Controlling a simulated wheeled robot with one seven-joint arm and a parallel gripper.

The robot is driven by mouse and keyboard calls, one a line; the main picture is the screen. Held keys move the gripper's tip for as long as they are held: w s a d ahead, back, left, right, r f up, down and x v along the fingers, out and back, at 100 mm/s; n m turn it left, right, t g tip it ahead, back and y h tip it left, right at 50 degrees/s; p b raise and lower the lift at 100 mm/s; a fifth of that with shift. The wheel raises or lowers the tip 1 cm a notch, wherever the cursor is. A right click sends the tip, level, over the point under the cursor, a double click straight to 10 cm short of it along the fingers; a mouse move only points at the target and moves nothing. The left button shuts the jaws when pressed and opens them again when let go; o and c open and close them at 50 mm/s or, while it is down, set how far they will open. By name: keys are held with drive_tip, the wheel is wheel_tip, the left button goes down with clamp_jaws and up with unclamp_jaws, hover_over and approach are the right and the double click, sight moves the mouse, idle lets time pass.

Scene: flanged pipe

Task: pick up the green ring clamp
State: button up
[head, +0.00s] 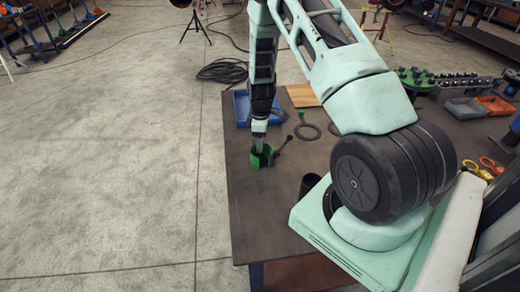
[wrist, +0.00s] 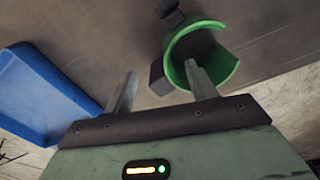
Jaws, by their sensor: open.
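The green ring clamp (head: 267,159) is on the dark table near its left edge, below the end of my arm. In the wrist view, the clamp (wrist: 224,69) is an open green ring with dark parts at its upper left and left side. My gripper (head: 259,146) is open and points down at the clamp. In the wrist view, the right finger of my gripper (wrist: 160,70) overlaps the ring's opening, and the left finger is outside the ring to the left. The dark side block shows between the fingers. I cannot tell whether either finger touches the clamp.
A blue tray (head: 241,110) lies behind the clamp, also left in the wrist view (wrist: 38,92). A dark ring (head: 307,132) and a wooden board (head: 302,95) lie to the right. A black cup (head: 309,185) stands nearer. The table's front left is clear.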

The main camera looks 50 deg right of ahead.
drive_tip(key=shift+f+p, duration=0.35)
drive_tip(key=shift+f, duration=1.05)
clamp_jaws()
drive_tip(key=shift+w+r, duration=0.1)
drive_tip(key=shift+r, duration=0.15)
